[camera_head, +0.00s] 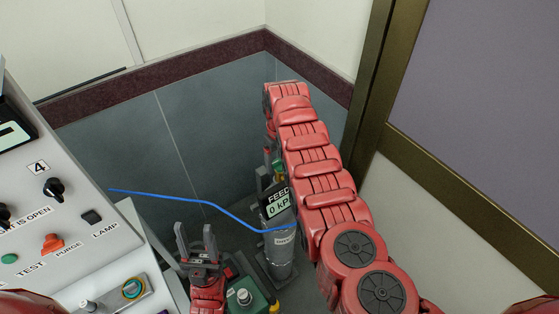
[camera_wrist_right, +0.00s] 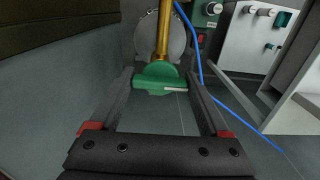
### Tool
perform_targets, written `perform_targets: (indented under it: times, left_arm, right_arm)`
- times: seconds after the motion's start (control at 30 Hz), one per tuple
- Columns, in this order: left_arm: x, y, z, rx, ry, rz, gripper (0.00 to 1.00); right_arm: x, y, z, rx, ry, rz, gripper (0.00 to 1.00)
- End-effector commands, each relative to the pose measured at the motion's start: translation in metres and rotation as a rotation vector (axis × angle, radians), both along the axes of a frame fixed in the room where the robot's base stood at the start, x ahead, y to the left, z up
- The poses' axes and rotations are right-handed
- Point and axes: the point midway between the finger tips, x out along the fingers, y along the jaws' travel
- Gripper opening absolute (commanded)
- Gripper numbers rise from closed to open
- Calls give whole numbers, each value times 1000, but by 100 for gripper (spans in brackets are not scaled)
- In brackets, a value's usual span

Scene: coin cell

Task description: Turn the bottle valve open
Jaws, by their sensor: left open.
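The bottle (camera_head: 279,255) is a grey cylinder standing on the floor near the corner. Its green valve handle (camera_wrist_right: 158,80) sits on a brass stem (camera_wrist_right: 164,32) in the right wrist view. My right gripper (camera_wrist_right: 160,92) is open, its two fingers on either side of the green handle. I cannot tell whether they touch it. In the head view my right arm hides most of the valve and that gripper. My left gripper (camera_head: 196,238) is open and empty, fingers pointing up, left of the bottle.
A FEED gauge (camera_head: 278,203) reads 0 kPa above the bottle. A blue hose (camera_head: 180,197) runs across to the bottle. A white control panel (camera_head: 75,235) with knobs and buttons fills the left. A green box (camera_head: 246,297) stands in front of the bottle. Walls close in behind.

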Motion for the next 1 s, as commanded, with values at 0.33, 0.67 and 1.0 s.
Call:
perform_targets:
  times: [0.33,0.67,1.0]
  left_arm:
    - [0,0,-1,0,0,0,50]
    - [0,0,-22,0,0,0,50]
    - [0,0,-68,0,0,0,50]
  right_arm:
    - [0,0,0,-1,1,-7,24]
    - [0,0,-5,-1,0,-138,24]
    - [0,0,-7,1,1,-440,24]
